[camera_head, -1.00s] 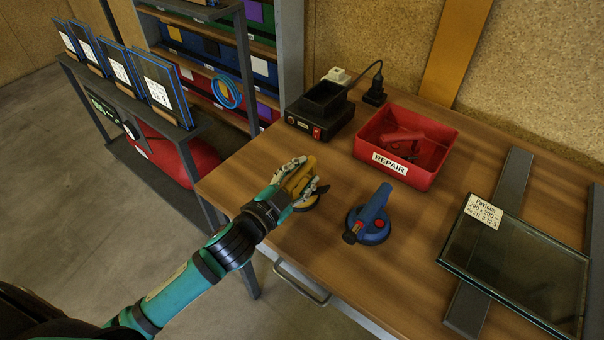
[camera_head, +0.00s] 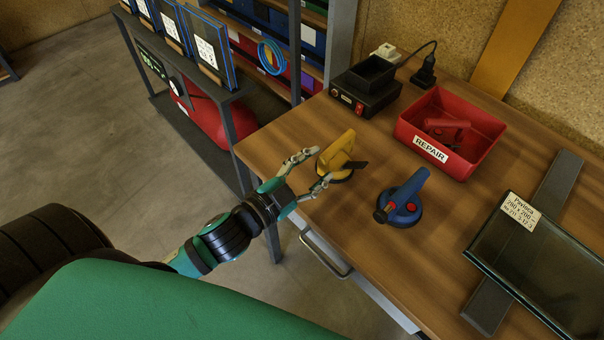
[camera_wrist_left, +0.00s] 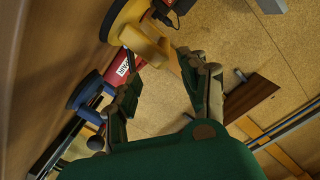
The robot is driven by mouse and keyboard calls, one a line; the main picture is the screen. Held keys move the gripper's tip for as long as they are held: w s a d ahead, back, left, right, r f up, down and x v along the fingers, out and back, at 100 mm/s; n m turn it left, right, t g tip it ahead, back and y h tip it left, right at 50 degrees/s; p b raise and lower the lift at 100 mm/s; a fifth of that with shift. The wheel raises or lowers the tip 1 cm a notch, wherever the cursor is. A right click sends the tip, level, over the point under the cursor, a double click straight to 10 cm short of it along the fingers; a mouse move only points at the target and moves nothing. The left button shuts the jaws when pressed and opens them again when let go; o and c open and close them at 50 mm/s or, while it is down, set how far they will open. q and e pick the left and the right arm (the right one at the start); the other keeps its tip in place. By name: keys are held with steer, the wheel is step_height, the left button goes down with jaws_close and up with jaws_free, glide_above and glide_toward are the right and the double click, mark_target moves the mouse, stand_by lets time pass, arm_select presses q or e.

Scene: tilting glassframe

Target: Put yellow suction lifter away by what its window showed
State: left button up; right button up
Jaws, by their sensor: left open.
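The yellow suction lifter (camera_head: 338,158) stands on the wooden bench near its left edge, a dark lever pointing right. My left gripper (camera_head: 305,171) is open and empty, its fingers just left of and in front of the lifter. In the left wrist view the yellow lifter (camera_wrist_left: 143,38) is beyond the open fingers (camera_wrist_left: 165,85). Its window cannot be made out. A blue suction lifter (camera_head: 403,203) stands to its right, also in the left wrist view (camera_wrist_left: 88,97). A red bin labelled REPAIR (camera_head: 431,150) holds a red lifter (camera_head: 447,129). My right gripper is not in view.
A black device with a red switch (camera_head: 365,90), possibly a charger, stands at the bench's back left. A framed glass pane (camera_head: 545,265) lies on dark bars at right. A shelf with panels (camera_head: 205,50) is left of the bench. Bare wood surrounds the lifters.

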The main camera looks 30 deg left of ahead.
arm_select(q)
steer(key=shift+v, duration=1.9)
